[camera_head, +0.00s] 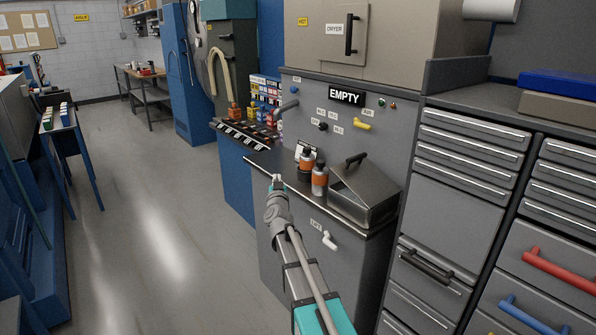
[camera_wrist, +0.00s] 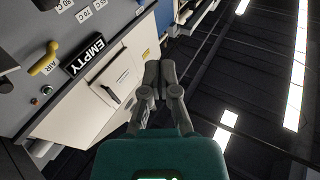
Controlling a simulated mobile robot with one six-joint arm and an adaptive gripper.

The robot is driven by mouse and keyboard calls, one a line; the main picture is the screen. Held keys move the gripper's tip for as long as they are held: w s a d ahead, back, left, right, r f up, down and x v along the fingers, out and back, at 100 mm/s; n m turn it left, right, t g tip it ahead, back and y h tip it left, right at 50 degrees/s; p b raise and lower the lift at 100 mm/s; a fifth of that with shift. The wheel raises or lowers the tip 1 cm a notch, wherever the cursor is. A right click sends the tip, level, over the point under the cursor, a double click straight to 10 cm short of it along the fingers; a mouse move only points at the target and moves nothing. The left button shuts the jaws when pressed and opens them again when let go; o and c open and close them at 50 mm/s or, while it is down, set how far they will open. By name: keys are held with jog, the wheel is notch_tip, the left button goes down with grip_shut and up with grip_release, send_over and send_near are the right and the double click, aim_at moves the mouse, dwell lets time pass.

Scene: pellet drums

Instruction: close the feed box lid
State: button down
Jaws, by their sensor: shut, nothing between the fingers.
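The grey metal feed box (camera_head: 372,207) sits on the dark counter, right of two orange-and-dark bottles. Its lid, with a black handle (camera_head: 356,158), is at the upper back of the box; the lid's exact angle is hard to tell from here. My gripper (camera_head: 277,181) is near the counter's front edge, left of the box and bottles and apart from them. In the wrist view my gripper (camera_wrist: 160,70) has its fingertips together with nothing between them. The feed box is not recognisable in the wrist view.
Two bottles (camera_head: 319,180) stand between my gripper and the box. Behind are a panel with an EMPTY sign (camera_head: 347,96), a yellow handle (camera_head: 362,125) and the dryer (camera_head: 337,30). A drawer cabinet (camera_head: 468,160) stands to the right. The floor (camera_head: 165,220) on the left is clear.

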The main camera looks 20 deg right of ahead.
jog(key=s+a+f+n+g+y, duration=0.6)
jog(key=s+a+f+g+y, duration=0.25)
jog(key=s+a+f, duration=0.45)
jog(key=s+f+g+h, duration=0.1)
jog(key=s+f+g, duration=0.2)
jog(key=s, duration=0.4)
jog(key=s+d+f+m+g, duration=0.1)
jog(key=s+f+g, duration=0.2)
jog(key=s, duration=0.4)
jog(key=s+f+g+h, duration=0.1)
jog(key=s+f+g, duration=0.2)
jog(key=s, duration=0.5)
jog(key=shift+d+m+g+h, duration=0.15)
jog(key=shift+m+g+h, duration=0.25)
jog(key=shift+g, duration=0.45)
